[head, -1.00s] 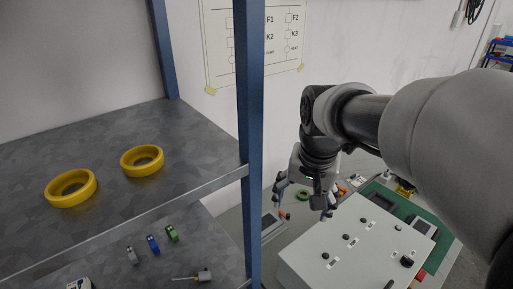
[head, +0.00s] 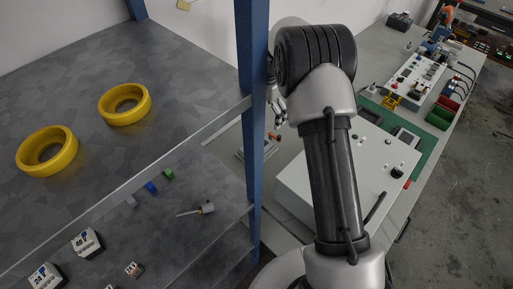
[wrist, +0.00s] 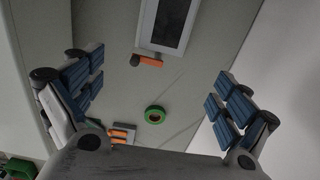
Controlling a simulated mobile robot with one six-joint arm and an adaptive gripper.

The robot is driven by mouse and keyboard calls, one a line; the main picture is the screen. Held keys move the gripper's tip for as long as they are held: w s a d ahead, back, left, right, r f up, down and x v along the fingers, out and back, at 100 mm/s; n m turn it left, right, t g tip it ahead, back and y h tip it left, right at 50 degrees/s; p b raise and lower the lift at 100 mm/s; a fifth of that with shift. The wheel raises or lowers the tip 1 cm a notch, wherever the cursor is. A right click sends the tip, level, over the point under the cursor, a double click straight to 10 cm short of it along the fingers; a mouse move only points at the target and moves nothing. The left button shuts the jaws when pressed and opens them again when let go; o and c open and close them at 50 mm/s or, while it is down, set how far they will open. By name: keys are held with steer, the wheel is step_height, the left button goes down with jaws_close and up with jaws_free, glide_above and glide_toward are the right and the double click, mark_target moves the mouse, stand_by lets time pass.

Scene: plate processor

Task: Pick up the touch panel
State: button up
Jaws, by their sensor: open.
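A flat panel with a dark screen and light frame, seemingly the touch panel (wrist: 172,22), lies on the grey bench at the top of the wrist view, cut off by the picture edge. My gripper (wrist: 158,90) is open and empty, with its blue-padded fingers wide apart. The panel lies ahead of the fingers, apart from them. In the head view, my gripper (head: 279,106) is mostly hidden by my arm and the blue post, and the panel is largely hidden behind the post.
An orange-and-dark part (wrist: 148,61) lies close to the panel. A green ring (wrist: 155,115) and orange pieces (wrist: 122,133) lie nearer. A white control box (head: 345,165) stands on the bench. The blue post (head: 251,120) and shelf with yellow rings (head: 125,104) stand left.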

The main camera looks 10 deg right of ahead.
steer(key=f+b, duration=0.1)
steer(key=f, duration=0.3)
steer(key=f+b, duration=0.1)
steer(key=f, duration=0.4)
steer(key=f+b, duration=0.1)
steer(key=f, duration=0.4)
steer(key=shift+w+a, duration=0.1)
steer(key=shift+w, duration=0.15)
steer(key=shift+c, duration=0.4)
steer(key=c, duration=1.3)
